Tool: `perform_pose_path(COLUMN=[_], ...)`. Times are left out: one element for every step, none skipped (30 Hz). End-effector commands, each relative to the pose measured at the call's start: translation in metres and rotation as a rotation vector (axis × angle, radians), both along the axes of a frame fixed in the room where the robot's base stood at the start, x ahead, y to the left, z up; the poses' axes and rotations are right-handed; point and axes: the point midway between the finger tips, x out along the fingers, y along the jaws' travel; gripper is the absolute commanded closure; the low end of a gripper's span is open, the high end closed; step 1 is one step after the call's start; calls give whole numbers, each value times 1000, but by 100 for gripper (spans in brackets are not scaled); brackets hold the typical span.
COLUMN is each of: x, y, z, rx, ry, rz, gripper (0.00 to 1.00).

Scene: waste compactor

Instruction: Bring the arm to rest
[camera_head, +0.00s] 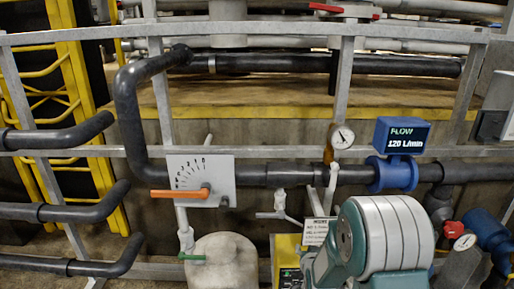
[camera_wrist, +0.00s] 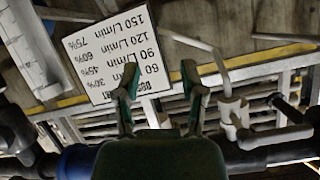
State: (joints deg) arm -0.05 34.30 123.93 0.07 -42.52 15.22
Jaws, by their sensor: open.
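In the wrist view, the two dark green fingers of my gripper (camera_wrist: 160,80) stand apart with nothing between them. A white sign listing percentages and L/min values (camera_wrist: 90,62) appears upside down behind and left of the fingers. In the head view, a rounded teal and grey body, which looks like part of my arm, fills the lower right front. My gripper's fingertips cannot be made out there.
An orange valve lever (camera_head: 180,193) lies level on its scale plate (camera_head: 222,180). A blue flow display (camera_head: 402,136) reads 120 L/min beside a round gauge (camera_head: 342,137). Grey railing (camera_head: 90,155) and dark pipes (camera_head: 240,174) cross the front. A yellow ladder (camera_head: 88,110) stands left.

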Motion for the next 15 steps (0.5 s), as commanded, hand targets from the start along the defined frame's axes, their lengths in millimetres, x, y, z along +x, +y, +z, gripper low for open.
perform_pose_path(x=[-4, -7, -12, -16, -20, -26, -31, -36, -44, -50, -56, -65, -72, -79, -89], y=[0, 0, 0, 0, 0, 0, 0, 0, 0, 0, 0, 0, 0, 0, 0], z=[19, 28, 38, 47, 55, 66, 73, 81, 91, 98, 105, 114, 121, 127, 136], rx=[-7, -13, -20, -27, -31, -38, -43, -49, -56, -60, -64, -72, -77, -82, -87], ry=[13, 27, 48, 61, 75, 95, 109, 122, 142, 157, 170, 191, 205, 219, 238], rz=[4, 6, 10, 14, 17, 20, 24, 27, 32, 35, 39, 44, 47, 51, 56], gripper=[47, 47, 47, 47, 47, 47, 47, 47, 47, 47, 47, 47, 47, 47, 47])
